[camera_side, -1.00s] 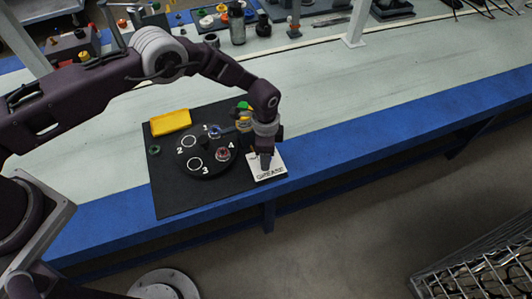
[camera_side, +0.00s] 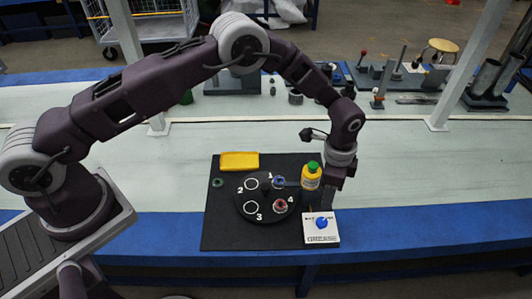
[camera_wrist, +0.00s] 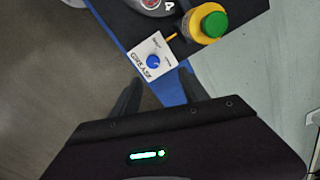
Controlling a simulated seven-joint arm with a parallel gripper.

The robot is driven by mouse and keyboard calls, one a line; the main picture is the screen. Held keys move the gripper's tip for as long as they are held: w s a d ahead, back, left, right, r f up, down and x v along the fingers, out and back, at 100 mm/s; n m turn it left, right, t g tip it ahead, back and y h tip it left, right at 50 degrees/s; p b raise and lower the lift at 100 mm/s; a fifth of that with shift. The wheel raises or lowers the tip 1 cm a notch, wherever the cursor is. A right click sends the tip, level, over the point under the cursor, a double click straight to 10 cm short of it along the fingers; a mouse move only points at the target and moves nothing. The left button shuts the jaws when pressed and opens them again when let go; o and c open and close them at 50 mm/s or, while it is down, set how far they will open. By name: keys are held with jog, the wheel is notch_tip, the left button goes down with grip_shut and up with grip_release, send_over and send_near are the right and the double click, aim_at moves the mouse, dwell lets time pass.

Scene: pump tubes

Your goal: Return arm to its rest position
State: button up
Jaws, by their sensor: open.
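My gripper (camera_side: 322,194) hangs pointing down at the right edge of the black mat, beside the yellow bottle and behind the white box in the side view. In the wrist view my gripper (camera_wrist: 160,88) shows two dark fingers spread apart with nothing between them. The white box (camera_side: 313,238), marked with a word like GREASE, has a blue knob (camera_side: 322,223) on top. The box also shows ahead of the fingers in the wrist view (camera_wrist: 143,67). My arm is bent, reaching from the left. The exact gap between fingertips and box cannot be told.
A yellow bottle with a green cap (camera_side: 311,178) stands close to my gripper. A round black plate (camera_side: 267,213) with numbered spots carries a red part (camera_side: 280,205) and a blue part (camera_side: 279,182). A yellow block (camera_side: 239,161) lies on the black mat (camera_side: 225,236).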

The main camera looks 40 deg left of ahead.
jog(key=s+a+r+n+t, duration=0.1)
jog(key=s+a+r+n, duration=0.2)
jog(key=r, duration=0.7)
jog(key=s+a+r+n+t, duration=0.1)
jog(key=s+a+r, duration=0.1)
jog(key=a+r, duration=0.5)
jog(key=s+a+r+n+t, duration=0.1)
jog(key=s+a+r+n, duration=0.15)
jog(key=r, duration=0.95)
jog(key=s+a+r+n, duration=0.1)
jog(key=s+a+r, duration=0.15)
jog(key=s, duration=0.25)
jog(key=s+a+r+n, duration=0.2)
jog(key=s+r, duration=0.2)
jog(key=s, duration=0.2)
jog(key=s+a+f+n+t, duration=0.2)
jog(key=s+a+n, duration=0.1)
jog(key=s, duration=0.9)
jog(key=shift+s, duration=0.25)
